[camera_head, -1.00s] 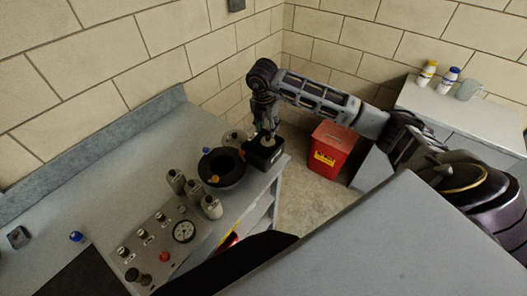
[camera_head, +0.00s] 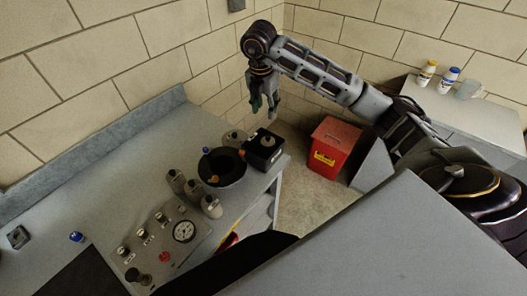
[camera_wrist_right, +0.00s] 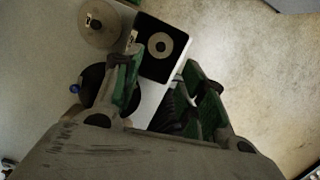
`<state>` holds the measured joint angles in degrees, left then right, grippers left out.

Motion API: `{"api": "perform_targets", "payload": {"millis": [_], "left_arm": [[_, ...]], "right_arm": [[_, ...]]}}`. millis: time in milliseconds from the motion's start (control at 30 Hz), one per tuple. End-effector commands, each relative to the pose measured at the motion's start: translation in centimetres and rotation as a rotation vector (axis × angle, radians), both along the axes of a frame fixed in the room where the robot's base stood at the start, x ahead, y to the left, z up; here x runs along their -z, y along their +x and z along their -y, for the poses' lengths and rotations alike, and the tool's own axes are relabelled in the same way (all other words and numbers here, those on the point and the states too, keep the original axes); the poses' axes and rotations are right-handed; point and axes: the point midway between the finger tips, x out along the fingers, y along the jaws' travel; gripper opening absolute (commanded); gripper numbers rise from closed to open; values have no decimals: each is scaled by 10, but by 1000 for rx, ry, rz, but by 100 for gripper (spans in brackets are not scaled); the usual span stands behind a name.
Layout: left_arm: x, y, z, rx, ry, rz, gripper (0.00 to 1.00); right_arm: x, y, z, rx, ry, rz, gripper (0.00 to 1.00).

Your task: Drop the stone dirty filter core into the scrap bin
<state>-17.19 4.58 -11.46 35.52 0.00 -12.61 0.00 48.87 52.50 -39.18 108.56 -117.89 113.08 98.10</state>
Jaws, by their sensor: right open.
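A black square box (camera_head: 262,154) stands at the far right end of the bench. A pale ring-shaped piece with a dark centre (camera_wrist_right: 160,45) sits in its top; it looks like the stone filter core, but I cannot tell how deep it sits. My right gripper (camera_head: 264,105) hangs above and slightly left of the box, pointing down, open and empty. In the right wrist view its fingers (camera_wrist_right: 158,75) are apart, with the box beyond them. The red scrap bin (camera_head: 335,146) with a yellow label stands on the floor right of the bench. My left gripper is not in view.
A black bowl (camera_head: 222,172) stands beside the box, with several grey cylinders (camera_head: 194,191) and a gauge panel (camera_head: 165,243) nearer. A side cabinet (camera_head: 480,115) holds bottles. Brick walls close the back. Floor shows between bench and bin.

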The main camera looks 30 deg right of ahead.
Motion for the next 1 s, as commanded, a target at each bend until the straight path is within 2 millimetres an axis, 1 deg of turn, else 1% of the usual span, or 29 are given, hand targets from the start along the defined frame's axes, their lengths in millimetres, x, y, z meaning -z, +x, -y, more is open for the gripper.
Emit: {"api": "perform_targets", "payload": {"millis": [100, 267, 1000], "left_arm": [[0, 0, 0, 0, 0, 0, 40], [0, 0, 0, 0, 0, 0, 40], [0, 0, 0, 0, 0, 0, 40]], "right_arm": [[-10, -1, -1, 0, -1, 1, 42], [-17, -1, -2, 0, 0, 1, 42], [-17, -1, -2, 0, 0, 0, 42]]}}
